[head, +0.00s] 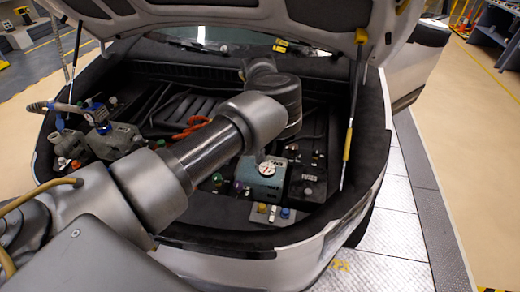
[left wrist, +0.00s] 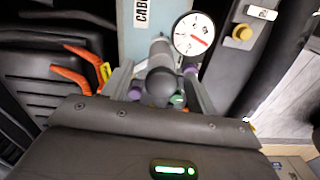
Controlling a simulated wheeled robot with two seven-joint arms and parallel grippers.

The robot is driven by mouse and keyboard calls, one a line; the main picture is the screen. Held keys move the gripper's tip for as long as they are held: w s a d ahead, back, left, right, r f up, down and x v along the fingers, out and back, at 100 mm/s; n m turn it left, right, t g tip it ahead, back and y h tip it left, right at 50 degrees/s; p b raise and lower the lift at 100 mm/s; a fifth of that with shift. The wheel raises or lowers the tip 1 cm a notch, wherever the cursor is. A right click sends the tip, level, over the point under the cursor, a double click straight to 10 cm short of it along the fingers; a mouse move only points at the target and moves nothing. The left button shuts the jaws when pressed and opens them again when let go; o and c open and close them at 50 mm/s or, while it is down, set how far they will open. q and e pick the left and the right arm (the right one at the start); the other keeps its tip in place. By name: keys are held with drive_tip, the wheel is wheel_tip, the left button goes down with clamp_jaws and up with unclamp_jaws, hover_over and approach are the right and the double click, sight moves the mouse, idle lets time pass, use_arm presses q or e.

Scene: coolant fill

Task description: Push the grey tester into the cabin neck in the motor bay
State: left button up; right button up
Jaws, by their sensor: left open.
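The grey tester (left wrist: 160,54) shows in the left wrist view as an upright grey stem with a dark rounded end and a white dial (left wrist: 193,35) at its right. In the head view its white dial (head: 267,168) shows at the blue cabin tank (head: 258,185). The tank (left wrist: 141,38) carries a partly cut-off label. My left gripper (left wrist: 160,76) is open, one finger on each side of the tester's dark end. The neck under the tester is hidden, so I cannot tell how deep it sits. My left arm hides the gripper in the head view.
Orange hoses (left wrist: 75,66) lie left of the gripper. A black box with a yellow knob (left wrist: 242,33) stands close on the right.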

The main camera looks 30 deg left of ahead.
use_arm(q)
wheel_tip(320, 180, up, 8)
drive_tip(key=shift+r+b, duration=0.15)
drive_tip(key=shift+b, duration=0.65)
